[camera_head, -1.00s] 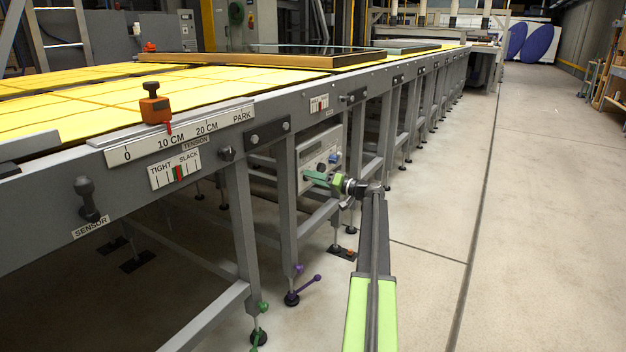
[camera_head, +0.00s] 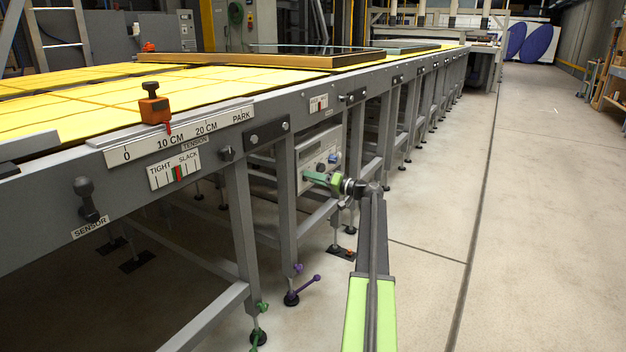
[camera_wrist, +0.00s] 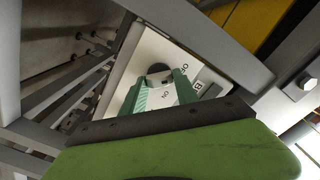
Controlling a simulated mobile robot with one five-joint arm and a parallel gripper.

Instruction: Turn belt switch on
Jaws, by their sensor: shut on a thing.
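A pale control box (camera_head: 321,152) hangs under the conveyor's side rail, between the legs. In the wrist view its white panel (camera_wrist: 137,62) appears tilted, with a dark round switch knob (camera_wrist: 159,70) and small lettering that looks like "ON" upside down. My gripper (camera_wrist: 161,84) has its two green fingers on either side of the knob, shut on it. In the head view my gripper (camera_head: 308,178) reaches the box's lower front from the right, and the fingers hide the knob there.
The grey conveyor frame (camera_head: 270,100) with yellow belts runs into the distance on the left. Its legs and a lower brace (camera_head: 322,214) stand close around the box. A framed glass pane (camera_head: 240,60) lies on top. The floor at right (camera_head: 540,220) is clear.

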